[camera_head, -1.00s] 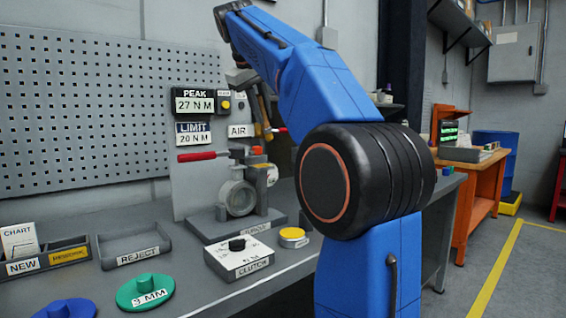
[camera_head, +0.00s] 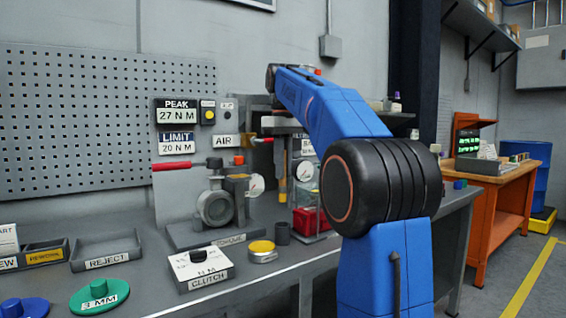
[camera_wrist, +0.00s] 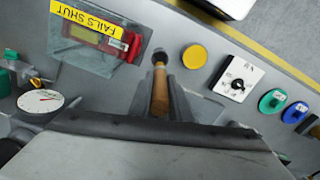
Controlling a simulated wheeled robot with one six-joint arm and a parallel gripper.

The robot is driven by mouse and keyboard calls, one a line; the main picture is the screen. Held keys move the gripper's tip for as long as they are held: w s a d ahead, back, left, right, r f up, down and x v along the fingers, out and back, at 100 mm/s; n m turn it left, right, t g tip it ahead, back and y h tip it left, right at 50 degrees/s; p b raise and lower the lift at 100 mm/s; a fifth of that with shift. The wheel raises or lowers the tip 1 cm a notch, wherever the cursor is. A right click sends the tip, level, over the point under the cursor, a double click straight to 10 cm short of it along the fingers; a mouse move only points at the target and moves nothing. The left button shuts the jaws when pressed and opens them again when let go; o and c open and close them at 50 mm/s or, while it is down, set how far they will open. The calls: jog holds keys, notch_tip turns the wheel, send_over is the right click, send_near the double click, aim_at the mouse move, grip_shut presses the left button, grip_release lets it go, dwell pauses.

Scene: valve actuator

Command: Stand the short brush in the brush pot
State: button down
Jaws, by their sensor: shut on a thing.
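The short brush has a wooden handle and hangs roughly upright in the head view (camera_head: 283,182). It also shows in the wrist view (camera_wrist: 160,95). My gripper (camera_wrist: 172,92) is shut on it; in the head view the jaws are largely hidden. The brush pot (camera_head: 282,234) is a small dark grey cylinder on the bench, right of the yellow-topped tin. The brush's lower end appears above the pot, with a gap between them in the head view. In the wrist view, the dark round shape (camera_wrist: 160,58) beyond the brush appears to be the pot.
The yellow-topped tin (camera_head: 262,251) and clutch box (camera_head: 201,268) stand left of the pot. The torque rig (camera_head: 215,209) is behind them. A clear-sided case with a red part (camera_head: 308,220) stands close right of the pot. Bare bench lies in front.

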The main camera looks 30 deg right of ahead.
aim_at(283, 193)
jog(key=shift+f, duration=5.3)
jog(key=c, duration=1.6)
grip_release()
jog(key=shift+o, duration=0.2)
jog(key=shift+r, duration=0.1)
notch_tip(283, 193, up, 12)
jog(key=shift+f, duration=0.1)
jog(key=shift+a+f, duration=0.1)
